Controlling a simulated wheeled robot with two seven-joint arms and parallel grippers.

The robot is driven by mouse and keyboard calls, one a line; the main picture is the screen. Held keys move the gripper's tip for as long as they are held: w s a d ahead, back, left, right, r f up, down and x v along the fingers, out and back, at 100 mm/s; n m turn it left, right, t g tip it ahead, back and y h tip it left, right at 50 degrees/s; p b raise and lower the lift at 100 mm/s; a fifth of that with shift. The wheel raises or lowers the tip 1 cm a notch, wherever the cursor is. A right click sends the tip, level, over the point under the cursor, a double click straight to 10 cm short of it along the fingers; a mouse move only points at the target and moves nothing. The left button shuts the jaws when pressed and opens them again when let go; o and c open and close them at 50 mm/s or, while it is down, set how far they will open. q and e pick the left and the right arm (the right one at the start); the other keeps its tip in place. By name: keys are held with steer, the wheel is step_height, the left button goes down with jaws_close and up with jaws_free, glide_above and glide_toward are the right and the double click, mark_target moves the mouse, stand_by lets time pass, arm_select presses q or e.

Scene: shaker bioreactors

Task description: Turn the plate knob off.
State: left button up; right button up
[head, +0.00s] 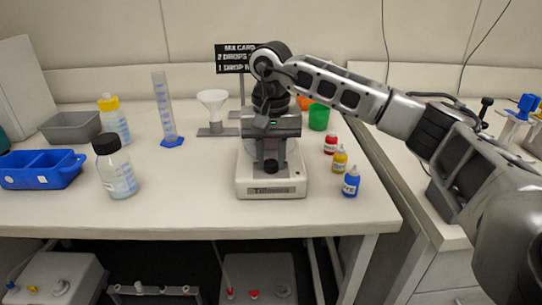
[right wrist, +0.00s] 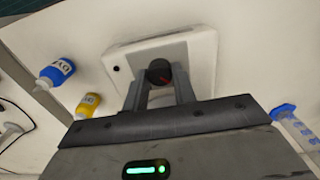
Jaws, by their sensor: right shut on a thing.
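The plate device (head: 254,187) is a white unit with a dark label on its front, standing near the table's front edge. In the right wrist view the round knob (right wrist: 159,71) shows a red mark. My right gripper (head: 270,157) comes down over the device and is shut on the knob, one finger on each side. The arm and gripper hide much of the device's top. My left gripper is not in view.
Red, yellow and blue dropper bottles (head: 351,182) stand close right of the device. A green cup (head: 318,117) is behind them. To the left are a black-capped bottle (head: 114,168), a graduated cylinder (head: 165,108), a funnel stand (head: 214,112) and a blue tray (head: 42,170).

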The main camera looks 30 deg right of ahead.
mark_target(271, 162)
stand_by(0.4)
steer(key=o, duration=1)
steer(key=shift+r, duration=0.15)
arm_select(q)
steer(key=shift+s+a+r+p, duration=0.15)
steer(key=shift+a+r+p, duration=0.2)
steer(key=shift+p, duration=0.85)
arm_select(e)
step_height(271, 162, up, 16)
steer(key=shift+f, duration=0.1)
steer(key=shift+s+f, duration=0.1)
